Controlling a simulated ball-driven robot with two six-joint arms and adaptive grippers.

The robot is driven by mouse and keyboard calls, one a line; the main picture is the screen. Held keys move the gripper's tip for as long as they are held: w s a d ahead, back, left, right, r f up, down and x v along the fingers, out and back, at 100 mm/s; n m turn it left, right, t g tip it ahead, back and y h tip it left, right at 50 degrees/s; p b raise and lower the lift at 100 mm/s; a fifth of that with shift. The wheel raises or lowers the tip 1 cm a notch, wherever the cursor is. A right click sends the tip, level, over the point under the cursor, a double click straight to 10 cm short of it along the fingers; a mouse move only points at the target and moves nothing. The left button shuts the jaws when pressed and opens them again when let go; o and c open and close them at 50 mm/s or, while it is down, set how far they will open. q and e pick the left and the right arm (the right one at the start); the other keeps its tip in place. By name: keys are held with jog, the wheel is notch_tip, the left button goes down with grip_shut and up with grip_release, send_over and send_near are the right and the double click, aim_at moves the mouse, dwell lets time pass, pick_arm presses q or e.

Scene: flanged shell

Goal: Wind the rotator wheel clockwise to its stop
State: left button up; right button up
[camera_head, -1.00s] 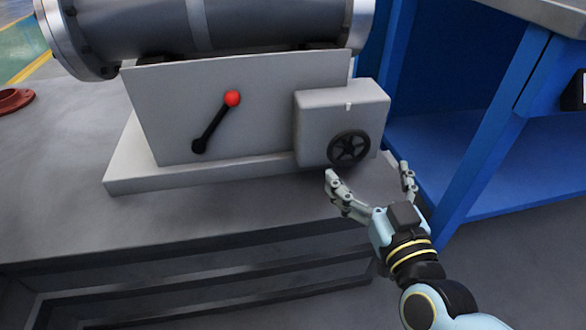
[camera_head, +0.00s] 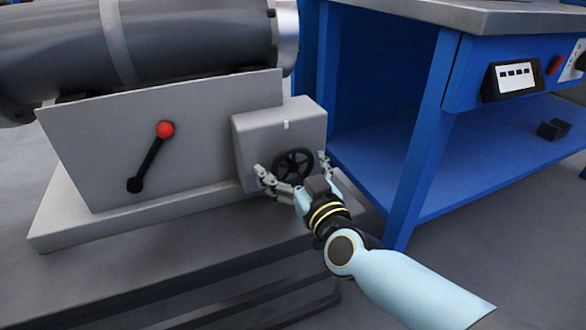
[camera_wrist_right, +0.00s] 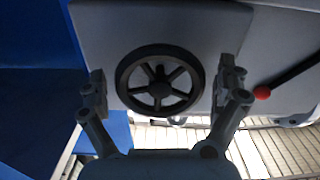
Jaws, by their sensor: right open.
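The rotator wheel (camera_head: 293,165) is a small black spoked handwheel on the front of a grey box (camera_head: 253,135). My right gripper (camera_head: 293,171) is open, with one finger on each side of the wheel. In the right wrist view the wheel (camera_wrist_right: 160,79) sits between the two spread fingers (camera_wrist_right: 162,88), with gaps on both sides, so no grip shows. The left gripper is not in view.
A black lever with a red knob (camera_head: 165,129) is on the grey panel left of the box. A large grey flanged cylinder (camera_head: 180,45) lies above. A blue workbench (camera_head: 440,100) with an open lower shelf stands close on the right.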

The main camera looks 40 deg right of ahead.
jog(key=c, duration=1)
